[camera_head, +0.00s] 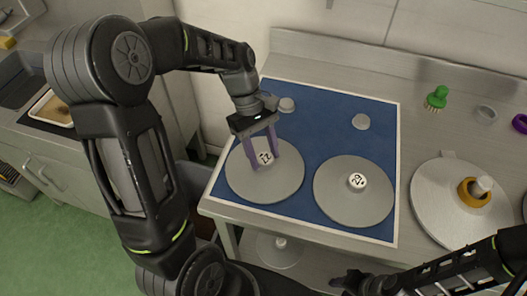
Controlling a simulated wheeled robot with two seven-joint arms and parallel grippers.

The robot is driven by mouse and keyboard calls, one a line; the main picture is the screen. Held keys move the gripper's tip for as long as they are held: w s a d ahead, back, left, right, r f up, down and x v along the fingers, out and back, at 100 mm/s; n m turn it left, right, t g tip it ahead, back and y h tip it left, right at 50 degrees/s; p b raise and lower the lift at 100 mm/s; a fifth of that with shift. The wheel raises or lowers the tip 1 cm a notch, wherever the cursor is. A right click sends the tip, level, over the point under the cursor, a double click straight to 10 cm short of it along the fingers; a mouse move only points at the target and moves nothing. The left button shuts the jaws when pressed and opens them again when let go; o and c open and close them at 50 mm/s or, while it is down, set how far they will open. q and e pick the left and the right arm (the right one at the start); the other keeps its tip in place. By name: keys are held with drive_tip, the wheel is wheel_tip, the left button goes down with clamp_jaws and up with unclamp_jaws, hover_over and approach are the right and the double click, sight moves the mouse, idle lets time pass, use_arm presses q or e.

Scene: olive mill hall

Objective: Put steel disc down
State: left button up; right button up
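A round steel disc (262,188) with a pale knob marked "12" is at the left front part of the blue mat (330,118). My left gripper (267,162) points down, its purple fingers on either side of the knob and seemingly closed against it. The disc looks flat and level; I cannot tell whether it touches the mat. A second steel disc (352,207), with a knob marked "22" or similar, lies to its right on the mat. My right gripper (342,282) is low at the bottom edge, dark and partly cut off; its fingers are unclear.
Two small grey pieces (361,121) (287,104) stand at the back of the mat. Mid-mat is clear.

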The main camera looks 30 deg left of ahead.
use_arm(q)
drive_tip(key=o, duration=0.3)
drive_tip(key=shift+r, duration=0.15)
drive_tip(key=v, duration=0.6)
drive_tip(key=shift+w+b, duration=0.1)
drive_tip(key=shift+b, duration=0.25)
drive_tip(key=p+v, duration=0.3)
drive_tip(key=v, duration=0.3)
drive_tip(key=shift+p, duration=0.3)
